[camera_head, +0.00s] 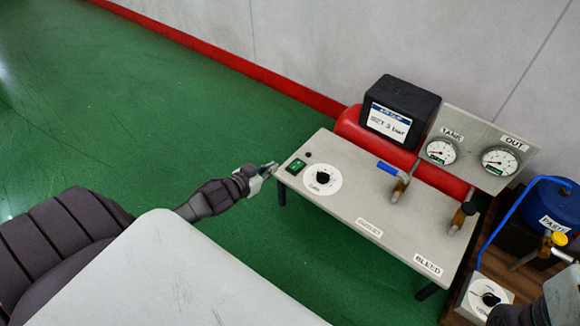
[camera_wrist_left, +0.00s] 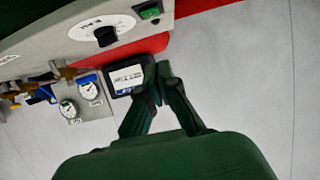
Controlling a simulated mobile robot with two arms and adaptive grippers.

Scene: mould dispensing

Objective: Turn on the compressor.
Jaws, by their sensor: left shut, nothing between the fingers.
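The compressor unit has a grey top panel (camera_head: 330,213) with a red tank (camera_head: 349,124) behind it. A green rocker switch (camera_head: 295,166) sits at the panel's left corner, and it also shows in the left wrist view (camera_wrist_left: 150,12). A black knob on a white dial (camera_head: 322,178) is just right of the switch; the same dial shows in the wrist view (camera_wrist_left: 104,35). My left gripper (camera_head: 272,167) is shut and empty, just left of the switch and close to the panel's left edge. I cannot tell whether it touches the panel. My right gripper is not clearly seen.
A black display box (camera_head: 403,108) and the TANK (camera_head: 440,151) and OUT (camera_head: 500,160) gauges stand at the back. A blue-handled valve (camera_head: 400,183) and a brass valve (camera_head: 460,216) rise from the panel. A blue pot (camera_head: 550,206) stands at right. Green floor is clear at left.

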